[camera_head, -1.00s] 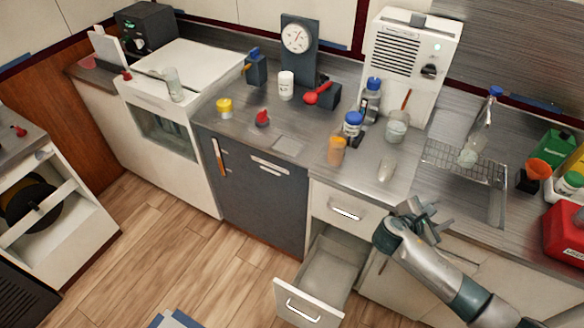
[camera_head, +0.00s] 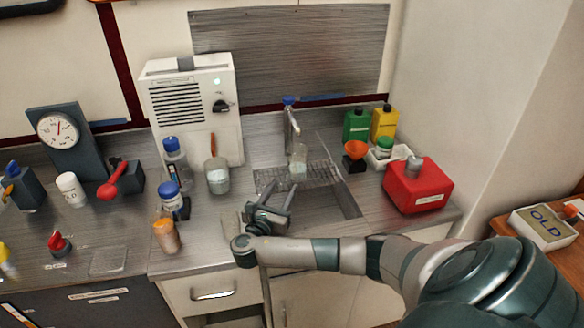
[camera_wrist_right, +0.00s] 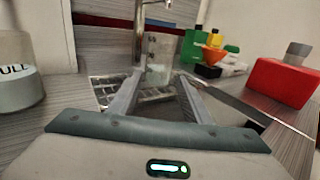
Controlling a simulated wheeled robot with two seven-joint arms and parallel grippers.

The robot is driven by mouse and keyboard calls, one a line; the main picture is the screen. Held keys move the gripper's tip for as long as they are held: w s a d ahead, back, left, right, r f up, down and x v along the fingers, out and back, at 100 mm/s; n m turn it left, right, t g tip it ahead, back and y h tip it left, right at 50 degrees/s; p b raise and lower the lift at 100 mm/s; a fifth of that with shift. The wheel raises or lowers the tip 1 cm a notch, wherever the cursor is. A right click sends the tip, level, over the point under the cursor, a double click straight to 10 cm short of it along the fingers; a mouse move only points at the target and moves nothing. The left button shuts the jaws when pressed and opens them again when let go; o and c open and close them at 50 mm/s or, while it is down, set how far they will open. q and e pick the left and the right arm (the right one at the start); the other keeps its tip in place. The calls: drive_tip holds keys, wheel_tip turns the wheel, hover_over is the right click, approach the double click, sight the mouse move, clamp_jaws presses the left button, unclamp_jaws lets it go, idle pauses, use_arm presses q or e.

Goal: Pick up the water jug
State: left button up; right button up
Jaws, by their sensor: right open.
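A clear container that looks like the water jug (camera_head: 298,160) stands at the sink under the tap, on or just above the wire rack. It also shows in the right wrist view (camera_wrist_right: 159,58), ahead between the fingers and beyond their tips. My right gripper (camera_head: 272,205) is open and empty at the sink's front left edge, pointing toward the back of the sink. Its two fingers (camera_wrist_right: 152,92) show apart in the wrist view. The container's base is hard to make out. My left gripper is not in view.
The tap (camera_head: 291,125) rises behind the container. A red canister (camera_head: 418,188), an orange funnel (camera_head: 355,150) and green (camera_head: 356,126) and yellow (camera_head: 384,122) bottles stand to the right. A labelled beaker (camera_head: 217,177) and an orange-brown jar (camera_head: 166,236) stand to the left.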

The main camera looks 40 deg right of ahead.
drive_tip(key=shift+r, duration=0.1)
idle(0.3)
drive_tip(key=shift+p+x, duration=0.3)
drive_tip(key=shift+x, duration=0.95)
drive_tip(key=x, duration=0.1)
drive_tip(key=p+x, duration=0.1)
drive_tip(key=x, duration=0.1)
drive_tip(key=p+x, duration=0.1)
drive_tip(key=shift+s+d+r, duration=0.1)
drive_tip(key=shift+s+d, duration=0.1)
drive_tip(key=shift+d, duration=0.1)
drive_tip(key=shift+w+d, duration=0.15)
drive_tip(key=shift+d, duration=0.2)
